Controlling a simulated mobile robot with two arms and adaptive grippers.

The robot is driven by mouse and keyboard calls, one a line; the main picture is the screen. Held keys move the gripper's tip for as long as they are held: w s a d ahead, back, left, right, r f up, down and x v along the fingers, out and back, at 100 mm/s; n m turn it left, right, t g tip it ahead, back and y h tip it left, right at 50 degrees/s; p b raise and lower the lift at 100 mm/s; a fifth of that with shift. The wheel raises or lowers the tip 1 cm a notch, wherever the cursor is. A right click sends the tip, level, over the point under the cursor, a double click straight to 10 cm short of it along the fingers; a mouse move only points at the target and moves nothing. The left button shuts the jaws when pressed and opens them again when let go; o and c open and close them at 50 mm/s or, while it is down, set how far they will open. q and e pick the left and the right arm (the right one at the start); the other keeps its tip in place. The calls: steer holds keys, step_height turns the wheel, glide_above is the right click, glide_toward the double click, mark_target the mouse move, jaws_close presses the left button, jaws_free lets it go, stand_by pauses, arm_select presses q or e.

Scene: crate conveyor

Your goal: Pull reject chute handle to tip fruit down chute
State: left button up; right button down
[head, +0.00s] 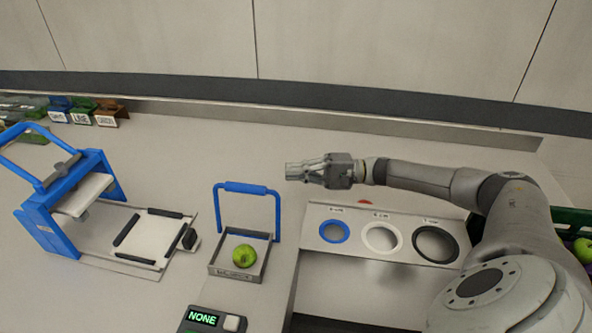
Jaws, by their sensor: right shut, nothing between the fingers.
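The reject chute handle is a blue upright loop (246,188) rising from a small grey tray (216,271) near the middle of the worktop. A green apple (244,256) lies in the tray, which looks level. My right gripper (290,172) comes in from the right, shut and empty, pointing left. In the picture it is to the right of the handle and a little above it, with a gap between them. My left gripper is not in view.
A panel with blue, white and black ringed holes (380,238) is right of the tray, below my right arm. A blue-framed press (62,205) stands left. A display reading NONE (203,318) is in front. Small labelled bins (83,112) sit back left.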

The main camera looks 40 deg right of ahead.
steer(key=w+a+r+p, duration=0.1)
steer(key=a+p, duration=0.2)
steer(key=a, duration=0.5)
steer(key=shift+w+a+p, duration=0.15)
steer(key=shift+a+p, duration=0.1)
steer(key=shift+p, duration=0.15)
steer(key=s+a+r+n+p, duration=0.1)
steer(key=p, duration=0.1)
steer(key=s+a+n+p, duration=0.1)
steer(key=n+p, duration=0.1)
steer(key=p, duration=0.1)
steer(key=shift+s+a+r+h, duration=0.2)
steer(key=shift+a+r+h, duration=0.1)
steer(key=shift+r, duration=0.05)
steer(key=shift+f, duration=0.1)
stand_by(1.3)
